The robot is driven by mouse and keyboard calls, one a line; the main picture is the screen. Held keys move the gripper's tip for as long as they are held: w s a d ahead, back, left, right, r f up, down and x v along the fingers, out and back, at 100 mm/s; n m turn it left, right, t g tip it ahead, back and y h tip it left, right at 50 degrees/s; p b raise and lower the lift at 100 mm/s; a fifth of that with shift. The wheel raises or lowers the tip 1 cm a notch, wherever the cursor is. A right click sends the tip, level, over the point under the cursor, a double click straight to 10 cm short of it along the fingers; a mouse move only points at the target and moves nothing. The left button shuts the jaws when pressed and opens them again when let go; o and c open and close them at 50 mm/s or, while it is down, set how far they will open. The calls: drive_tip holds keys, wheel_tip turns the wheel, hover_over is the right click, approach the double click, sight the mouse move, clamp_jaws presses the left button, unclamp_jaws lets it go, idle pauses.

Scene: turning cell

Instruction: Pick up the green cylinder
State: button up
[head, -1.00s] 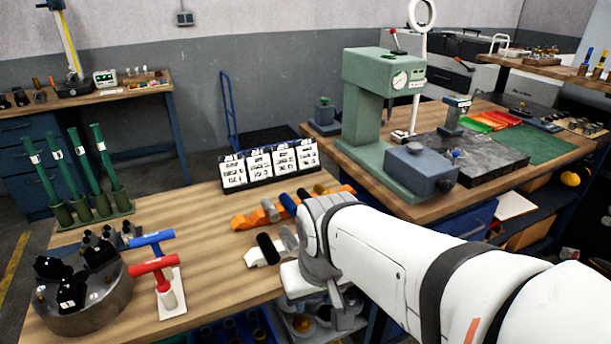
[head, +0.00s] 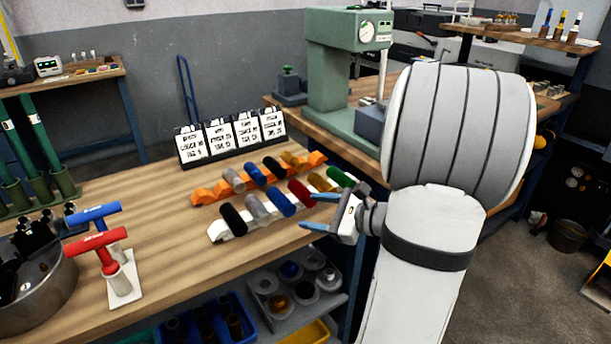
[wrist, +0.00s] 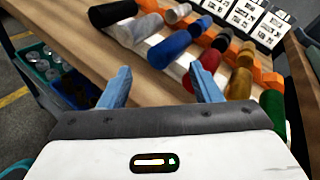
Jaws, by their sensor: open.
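The green cylinder (head: 340,177) lies at the right end of the front row of cylinders, just beyond my gripper in the head view. In the wrist view, the green cylinder (wrist: 273,108) is at the right, outside the right finger and partly cut off by the gripper body. My gripper (head: 318,212) is open and empty, at the front edge of the bench. Its two blue fingers (wrist: 160,72) point toward the rows, with bare bench and the blue cylinder ahead of them.
The white rack (head: 214,233) also holds black, grey, blue, red (head: 300,193) and yellow (head: 322,182) cylinders. An orange rack (head: 203,195) with more cylinders lies behind it, before label cards (head: 232,137). Red and blue T-handled tools stand left. Bare wood lies left of the racks.

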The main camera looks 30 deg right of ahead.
sight(341, 178)
drive_tip(key=s+d+f+m+t+h+b, duration=0.1)
drive_tip(key=d+m+t+h, duration=0.25)
drive_tip(key=d, duration=0.35)
drive_tip(key=s+d+f+m+t+h+b, duration=0.1)
drive_tip(key=d+f+m+t+h, duration=0.15)
drive_tip(key=d+m, duration=0.4)
drive_tip(key=shift+n+g+h, duration=0.3)
drive_tip(key=shift+n+g, duration=0.1)
drive_tip(key=shift+n, duration=0.4)
drive_tip(key=w, duration=0.5)
drive_tip(key=w+d+r, duration=0.1)
drive_tip(key=w, duration=0.2)
drive_tip(key=shift+d, duration=0.1)
drive_tip(key=shift+c, duration=0.5)
clamp_jaws()
